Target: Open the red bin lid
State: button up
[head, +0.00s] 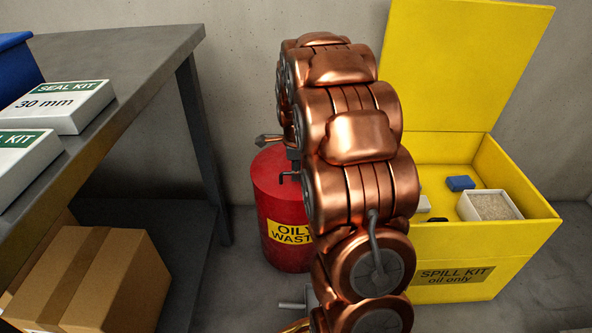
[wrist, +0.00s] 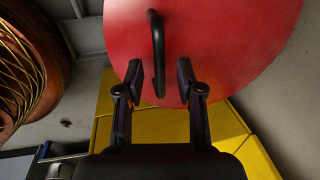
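The red bin (head: 278,225) with the yellow "OILY WASTE" label stands on the floor in the middle of the head view. My copper arm hides its right side. Its lid (head: 268,165) looks shut in the part that shows. In the wrist view, the red lid (wrist: 225,35) fills the upper middle, with a black bar handle (wrist: 157,50) on it. My gripper (wrist: 160,72) is open, its two dark fingers on either side of the handle's lower part. Gaps show between the handle and both fingers. In the head view the fingers are mostly hidden by my arm.
A yellow spill kit box (head: 460,245) with its lid up stands right of the bin. A grey workbench (head: 130,60) is on the left, with white seal kit boxes (head: 62,105) on top and a cardboard box (head: 105,280) below. A concrete wall is behind.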

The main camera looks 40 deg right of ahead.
grip_shut()
dwell(0.6)
